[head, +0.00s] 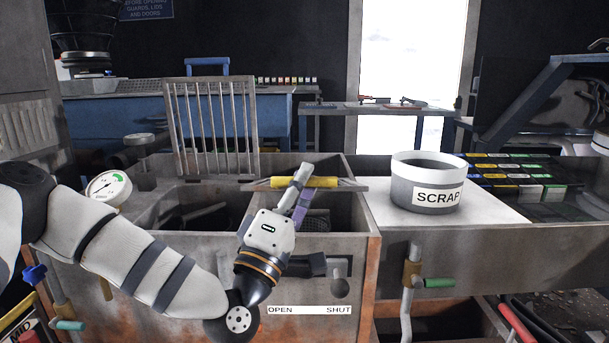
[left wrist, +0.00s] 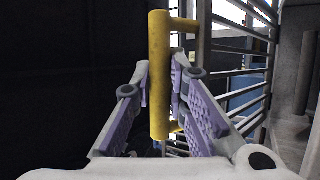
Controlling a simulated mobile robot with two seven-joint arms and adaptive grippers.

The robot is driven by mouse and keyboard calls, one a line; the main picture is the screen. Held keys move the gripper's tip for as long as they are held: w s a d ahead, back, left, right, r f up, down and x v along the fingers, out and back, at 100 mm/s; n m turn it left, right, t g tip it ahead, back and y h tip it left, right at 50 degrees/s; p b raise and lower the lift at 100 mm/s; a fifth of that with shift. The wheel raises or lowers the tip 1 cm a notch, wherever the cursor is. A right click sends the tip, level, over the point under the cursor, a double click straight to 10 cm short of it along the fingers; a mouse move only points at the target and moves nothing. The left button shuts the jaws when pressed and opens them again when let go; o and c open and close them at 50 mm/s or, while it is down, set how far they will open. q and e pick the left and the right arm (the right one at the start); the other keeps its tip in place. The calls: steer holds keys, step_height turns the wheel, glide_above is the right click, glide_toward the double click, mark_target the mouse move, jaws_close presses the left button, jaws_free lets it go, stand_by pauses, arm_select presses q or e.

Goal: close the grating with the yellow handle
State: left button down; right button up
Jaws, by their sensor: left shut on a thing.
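The yellow handle (head: 328,183) is a short horizontal bar above the right compartment of the metal box. My left gripper (head: 302,178) reaches over the front wall and is shut on it. In the left wrist view the purple-padded fingers (left wrist: 162,95) lie on both sides of the yellow handle (left wrist: 159,60). The handle's brackets join a grey frame beside it. In the head view a thin grey edge (head: 355,186) runs behind the handle; most of that grating is hidden. Another barred grating (head: 213,125) stands upright over the left compartment.
A SCRAP bucket (head: 428,183) stands on the light surface at right. A pressure gauge (head: 108,187) is at left. The box's front wall (head: 200,270) has an OPEN/SHUT label (head: 309,310) and a dark knob (head: 340,288) close to my left arm.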

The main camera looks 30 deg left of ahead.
arm_select(q)
steer(key=shift+s+d+f+b, duration=0.1)
steer(key=shift+s+f+b, duration=0.1)
steer(key=shift+f, duration=0.3)
steer(key=shift+s+d+f+b, duration=0.1)
steer(key=shift+f+b, duration=0.1)
steer(key=shift+f, duration=0.25)
steer(key=c, duration=1.8)
jaws_free()
steer(key=shift+w, duration=0.1)
steer(key=shift+c, duration=0.2)
steer(key=v, duration=1.2)
